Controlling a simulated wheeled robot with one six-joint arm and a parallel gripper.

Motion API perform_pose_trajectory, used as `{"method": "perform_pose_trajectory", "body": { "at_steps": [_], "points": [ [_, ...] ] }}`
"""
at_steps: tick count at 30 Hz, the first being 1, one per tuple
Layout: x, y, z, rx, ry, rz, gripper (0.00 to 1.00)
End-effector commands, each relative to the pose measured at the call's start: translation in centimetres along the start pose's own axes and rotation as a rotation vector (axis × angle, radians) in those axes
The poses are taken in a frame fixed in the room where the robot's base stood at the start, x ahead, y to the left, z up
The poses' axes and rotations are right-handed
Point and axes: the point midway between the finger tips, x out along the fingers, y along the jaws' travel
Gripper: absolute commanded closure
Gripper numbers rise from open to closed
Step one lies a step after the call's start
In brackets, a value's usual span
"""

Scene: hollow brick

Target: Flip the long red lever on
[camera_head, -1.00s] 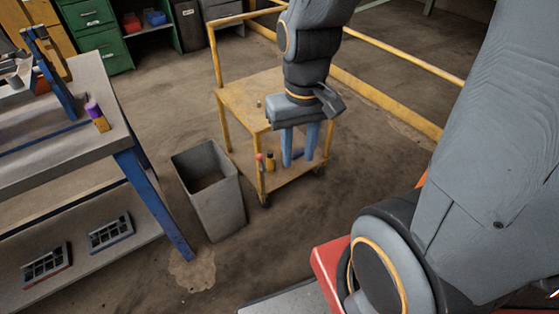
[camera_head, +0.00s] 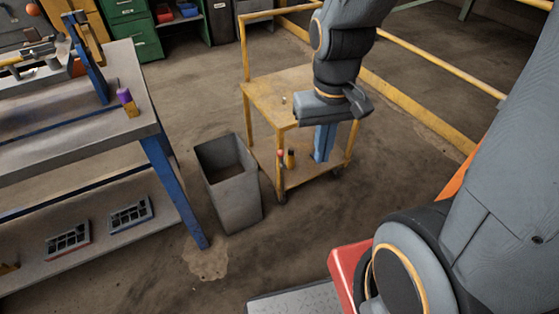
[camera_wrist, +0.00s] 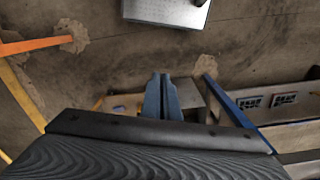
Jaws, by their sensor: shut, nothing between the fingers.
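I cannot make out a long red lever for certain in either current view. A small red-orange ball (camera_head: 33,8) shows at the top left, beyond the workbench; I cannot tell whether it belongs to a lever. My gripper (camera_head: 323,158) points down in front of the yellow cart (camera_head: 262,97), with its blue fingers together and nothing between them. In the wrist view the shut fingers of my gripper (camera_wrist: 161,78) point out over the floor.
A grey workbench (camera_head: 110,140) with blue legs stands at the left, carrying a purple-and-yellow object (camera_head: 128,103). A grey bin (camera_head: 232,190) stands between bench and cart. Yellow railing (camera_head: 440,66) runs behind the cart. Bare floor lies in front of the bin.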

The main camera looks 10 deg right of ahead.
Motion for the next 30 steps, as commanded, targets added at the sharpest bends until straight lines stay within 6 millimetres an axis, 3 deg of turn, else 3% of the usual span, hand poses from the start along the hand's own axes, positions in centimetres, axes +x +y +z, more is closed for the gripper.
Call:
{"method": "perform_pose_trajectory", "body": {
  "at_steps": [5, 17, 23, 30],
  "points": [
    [2.7, 0.1, -2.6, 0.009, -0.029, 0.073, 1.0],
    [11.7, -0.7, -12.5, 0.046, 0.012, 0.331, 1.0],
    [17.0, -2.6, -17.8, 0.058, 0.103, 0.432, 1.0],
    [24.0, -6.5, -23.9, 0.061, 0.259, 0.503, 1.0]
  ]
}}
